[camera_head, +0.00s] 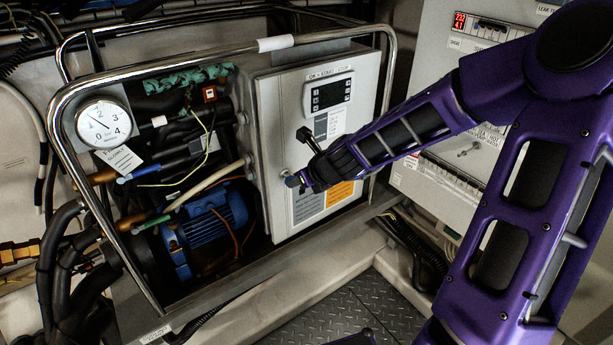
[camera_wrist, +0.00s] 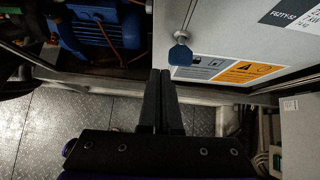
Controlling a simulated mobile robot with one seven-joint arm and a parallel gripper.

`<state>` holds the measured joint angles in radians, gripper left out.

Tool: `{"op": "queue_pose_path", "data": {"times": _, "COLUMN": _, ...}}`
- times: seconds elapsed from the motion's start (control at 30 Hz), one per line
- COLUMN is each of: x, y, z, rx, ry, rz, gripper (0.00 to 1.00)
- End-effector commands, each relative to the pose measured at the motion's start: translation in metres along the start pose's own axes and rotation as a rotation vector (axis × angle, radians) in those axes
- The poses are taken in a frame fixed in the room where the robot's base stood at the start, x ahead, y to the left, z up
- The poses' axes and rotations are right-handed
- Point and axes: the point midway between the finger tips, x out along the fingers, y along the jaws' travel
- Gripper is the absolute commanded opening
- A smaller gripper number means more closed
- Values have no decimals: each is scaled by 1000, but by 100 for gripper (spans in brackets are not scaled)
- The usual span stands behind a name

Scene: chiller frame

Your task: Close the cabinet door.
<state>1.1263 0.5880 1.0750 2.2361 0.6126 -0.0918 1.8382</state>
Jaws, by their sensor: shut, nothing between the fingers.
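The cabinet door (camera_head: 282,95) is a light grey panel with a black display, on the box at the right of the tube frame. In the wrist view its lower part (camera_wrist: 225,30) shows, with a blue key (camera_wrist: 180,54) hanging from its lock and orange and grey labels. I cannot tell whether a gap remains along the door's edge. My gripper (camera_head: 301,182) is in front of the door's lower left part. In the wrist view its black fingers (camera_wrist: 161,76) are together and empty, just below and left of the key. Contact with the door cannot be made out.
A blue motor (camera_head: 210,225), hoses and a round gauge (camera_head: 103,124) fill the frame's left side. The bent metal tube (camera_head: 330,34) surrounds the unit. A second grey cabinet (camera_head: 440,110) stands at the right. The patterned floor (camera_head: 345,315) is clear in front.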

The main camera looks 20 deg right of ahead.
Motion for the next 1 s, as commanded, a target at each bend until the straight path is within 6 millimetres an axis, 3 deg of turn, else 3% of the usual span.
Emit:
{"op": "queue_pose_path", "data": {"times": 0.2, "x": -34, "y": -1, "z": 1, "rx": 1, "ry": 0, "rz": -2, "gripper": 0}}
{"op": "queue_pose_path", "data": {"times": 0.43, "x": -48, "y": 0, "z": 0, "rx": 0, "ry": 0, "rz": 0, "gripper": 0}}
{"op": "queue_pose_path", "data": {"times": 0.57, "x": -47, "y": -2, "z": -6, "rx": 2, "ry": -5, "rz": 2, "gripper": 0}}
{"op": "queue_pose_path", "data": {"times": 0.77, "x": -35, "y": -7, "z": -32, "rx": -1, "ry": -55, "rz": 8, "gripper": 0}}
{"op": "queue_pose_path", "data": {"times": 1.0, "x": -24, "y": 2, "z": -46, "rx": 1, "ry": -183, "rz": 4, "gripper": 0}}
